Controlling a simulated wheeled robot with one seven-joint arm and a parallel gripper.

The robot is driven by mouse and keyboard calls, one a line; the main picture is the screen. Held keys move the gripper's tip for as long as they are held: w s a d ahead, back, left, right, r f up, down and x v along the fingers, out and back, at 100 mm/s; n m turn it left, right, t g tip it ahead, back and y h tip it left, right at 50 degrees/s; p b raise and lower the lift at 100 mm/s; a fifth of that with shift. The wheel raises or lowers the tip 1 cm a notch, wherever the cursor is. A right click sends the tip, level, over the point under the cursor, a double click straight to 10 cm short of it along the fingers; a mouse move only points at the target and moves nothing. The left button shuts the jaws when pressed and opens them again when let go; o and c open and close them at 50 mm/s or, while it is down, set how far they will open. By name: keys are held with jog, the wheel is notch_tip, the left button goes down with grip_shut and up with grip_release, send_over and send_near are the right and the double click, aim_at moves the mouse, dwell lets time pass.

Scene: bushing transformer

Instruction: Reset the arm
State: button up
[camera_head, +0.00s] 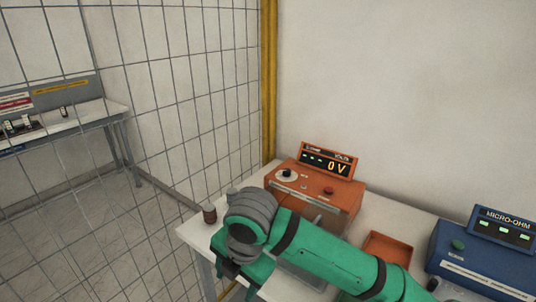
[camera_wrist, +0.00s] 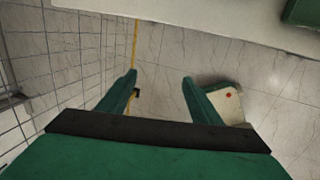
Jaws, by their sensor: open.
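My green arm with grey joint covers reaches over the left part of the white table (camera_head: 192,229) in the head view. The end of the arm shows there low and to the left, partly hidden by its own links. In the wrist view my gripper (camera_wrist: 160,78) has its two green fingers wide apart with nothing between them. Past the fingers I see tiled floor and the edge of the table at the top.
An orange device (camera_head: 338,192) reading 0 V stands behind my arm. An orange tray (camera_head: 388,249) and a blue micro-ohm device (camera_head: 480,262) stand to the right. A brown ribbed bushing (camera_head: 209,215) stands at the table's left corner. A wire mesh fence (camera_head: 190,100) rises on the left.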

jog(key=w+a+r+m+t+y, duration=0.25)
jog(key=a+y, duration=0.25)
jog(key=a, duration=0.4)
jog(key=w+a+r+m+t+y, duration=0.1)
jog(key=a+r+m+t+y, duration=0.2)
jog(key=a+y, duration=0.45)
jog(key=s+d+f+m+t+h, duration=0.55)
jog(key=f+m, duration=0.45)
jog(key=m, duration=0.2)
jog(key=s+d+f+m+t+h, duration=0.4)
jog(key=d+f+m+h, duration=0.25)
jog(key=f+m, duration=0.45)
jog(key=s+d+f+h, duration=0.1)
jog(key=s+d, duration=0.5)
jog(key=s, duration=0.6)
jog(key=s+d+f+g+h, duration=0.1)
jog(key=s+d+f, duration=0.2)
jog(key=s, duration=0.9)
jog(key=d, duration=0.2)
jog(key=shift+s+d+f+m+g+h, duration=0.2)
jog(key=shift+d+m+g+h, duration=0.1)
jog(key=shift+d+m+h, duration=0.1)
